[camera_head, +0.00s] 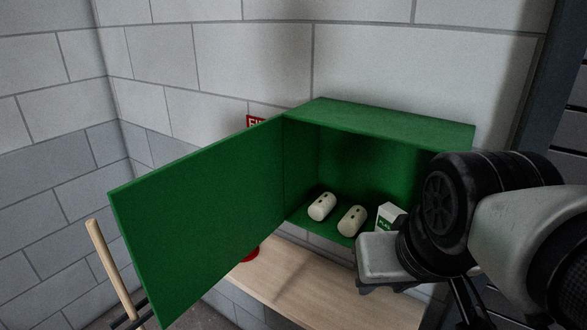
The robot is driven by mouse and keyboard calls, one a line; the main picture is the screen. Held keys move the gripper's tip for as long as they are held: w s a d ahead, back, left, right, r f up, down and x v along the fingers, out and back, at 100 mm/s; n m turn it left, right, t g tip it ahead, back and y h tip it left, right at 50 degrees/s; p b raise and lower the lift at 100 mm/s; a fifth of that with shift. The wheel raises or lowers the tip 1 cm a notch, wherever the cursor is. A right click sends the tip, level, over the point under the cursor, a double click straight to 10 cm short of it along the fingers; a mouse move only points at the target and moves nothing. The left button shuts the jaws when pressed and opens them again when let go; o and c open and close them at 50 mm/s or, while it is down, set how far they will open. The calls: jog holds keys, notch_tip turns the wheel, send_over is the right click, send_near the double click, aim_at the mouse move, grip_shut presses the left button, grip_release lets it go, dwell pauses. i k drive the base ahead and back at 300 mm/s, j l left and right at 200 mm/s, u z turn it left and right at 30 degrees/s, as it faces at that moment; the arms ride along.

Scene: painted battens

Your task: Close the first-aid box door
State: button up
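The green first-aid box (400,118) is fixed to the wall above a wooden surface. Its green door (205,215) is hinged on the box's left side and stands wide open, swung out toward the left front. Inside are two whitish rolls (322,206) and a small white and green carton (390,216). My arm comes in from the right and covers the box's right side and lower right corner. The end of my arm is in front of the box, apart from the door; my gripper's fingers are hidden or too unclear to tell open from shut.
A light wooden bench top (305,287) runs below the box. A red object (251,256) is partly hidden behind the door, and a red sign (255,121) shows above it. A wooden handle (110,262) leans at the lower left, near the door's outer edge.

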aim_at(185, 223)
jog(key=j, duration=1)
jog(key=k+j, duration=0.15)
jog(key=j, duration=0.85)
jog(key=j+z, duration=0.15)
jog(key=j, duration=0.4)
jog(key=k+j+z, duration=0.15)
jog(key=j, duration=0.35)
jog(key=j+z, duration=0.15)
jog(key=z, duration=0.75)
